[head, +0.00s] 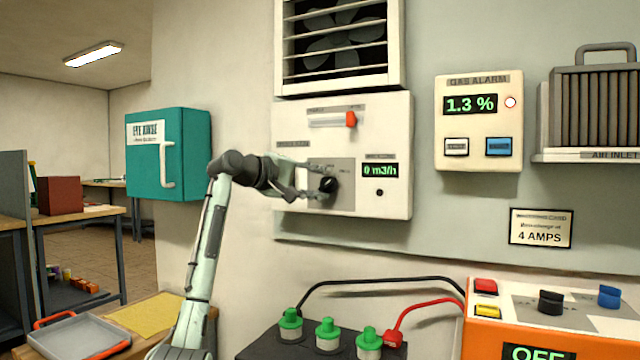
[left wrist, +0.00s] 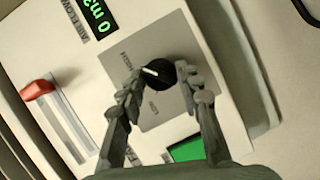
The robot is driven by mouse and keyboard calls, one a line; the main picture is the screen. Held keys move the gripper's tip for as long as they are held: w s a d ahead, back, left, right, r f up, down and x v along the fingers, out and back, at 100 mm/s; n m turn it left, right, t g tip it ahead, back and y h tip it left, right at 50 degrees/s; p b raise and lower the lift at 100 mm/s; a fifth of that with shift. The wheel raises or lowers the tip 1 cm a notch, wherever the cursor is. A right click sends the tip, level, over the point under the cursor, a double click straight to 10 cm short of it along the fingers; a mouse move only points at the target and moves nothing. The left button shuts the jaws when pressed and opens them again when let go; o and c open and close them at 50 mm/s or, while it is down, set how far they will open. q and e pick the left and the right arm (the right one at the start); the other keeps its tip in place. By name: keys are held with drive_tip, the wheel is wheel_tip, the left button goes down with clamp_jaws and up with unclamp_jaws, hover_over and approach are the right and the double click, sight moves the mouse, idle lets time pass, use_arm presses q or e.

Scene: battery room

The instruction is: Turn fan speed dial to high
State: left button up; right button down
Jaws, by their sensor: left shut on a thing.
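The fan speed dial is a black knob (head: 328,185) on a grey plate of the white fan control panel (head: 290,125) on the wall. My left gripper (head: 322,184) reaches in from the left and is shut on the dial. In the left wrist view my left gripper (left wrist: 165,82) has a finger on each side of the dial (left wrist: 158,75), whose white pointer mark points to the upper left. A green display (head: 380,170) beside the dial reads 0 m3/h. My right gripper is not in view.
A red slider (head: 351,119) sits above the dial, below a louvred fan vent (head: 335,45). A gas alarm (head: 478,122) reading 1.3 % hangs to the right. Below are a battery (head: 320,340) with green caps and an orange charger (head: 485,335).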

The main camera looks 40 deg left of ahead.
use_arm(q)
drive_tip(key=o, duration=1.2)
drive_tip(key=shift+c, duration=0.2)
drive_tip(key=s+r, duration=0.2)
drive_tip(key=s, duration=0.9)
drive_tip(key=shift+s+a, duration=0.35)
drive_tip(key=shift+s, duration=0.05)
drive_tip(key=shift+r, duration=0.1)
